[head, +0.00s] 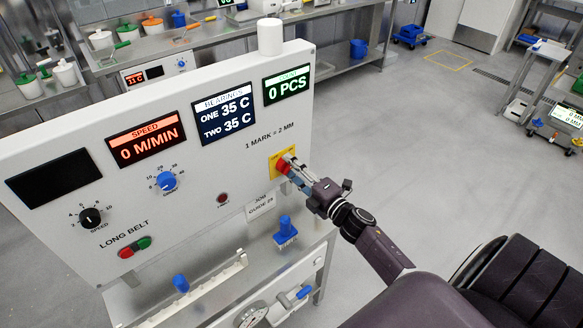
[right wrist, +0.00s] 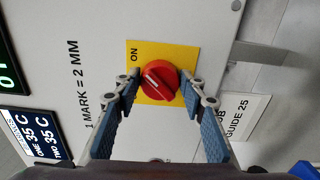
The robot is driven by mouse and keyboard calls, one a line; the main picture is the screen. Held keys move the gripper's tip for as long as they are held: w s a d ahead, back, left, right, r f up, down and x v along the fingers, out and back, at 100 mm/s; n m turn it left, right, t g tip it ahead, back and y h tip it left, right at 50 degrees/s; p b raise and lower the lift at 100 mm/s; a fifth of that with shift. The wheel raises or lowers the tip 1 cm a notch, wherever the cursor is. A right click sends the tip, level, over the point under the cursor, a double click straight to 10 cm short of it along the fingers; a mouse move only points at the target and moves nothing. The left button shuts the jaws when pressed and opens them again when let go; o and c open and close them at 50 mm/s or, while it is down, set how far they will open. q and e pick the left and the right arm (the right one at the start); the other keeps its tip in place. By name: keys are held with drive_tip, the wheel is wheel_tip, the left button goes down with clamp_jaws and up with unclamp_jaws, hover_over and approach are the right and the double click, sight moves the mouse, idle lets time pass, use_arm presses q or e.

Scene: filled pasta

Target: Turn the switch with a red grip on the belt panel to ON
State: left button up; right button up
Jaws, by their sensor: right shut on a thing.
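The switch with a red grip (right wrist: 158,78) sits on a yellow plate (right wrist: 152,47) on the white belt panel (head: 228,174). In the right wrist view the word ON stands on the plate, above and left of the grip. A pale line crosses the grip at a slant; I cannot tell exactly which position it marks. In the head view the red grip (head: 283,166) is at the panel's right side. My right gripper (head: 291,168) is at the panel, its fingers (right wrist: 164,86) closed on either side of the grip. My left gripper is not in view.
Below are blue-handled parts (head: 286,230). Behind stands a bench (head: 222,32) with tubs. Grey floor right of the panel is clear.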

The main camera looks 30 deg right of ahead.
drive_tip(key=shift+m, duration=0.4)
drive_tip(key=o, duration=1.1)
drive_tip(key=shift+o, duration=0.2)
drive_tip(key=shift+s, duration=0.2)
drive_tip(key=s+d, duration=0.1)
drive_tip(key=s, duration=1)
drive_tip(key=shift+s, duration=0.35)
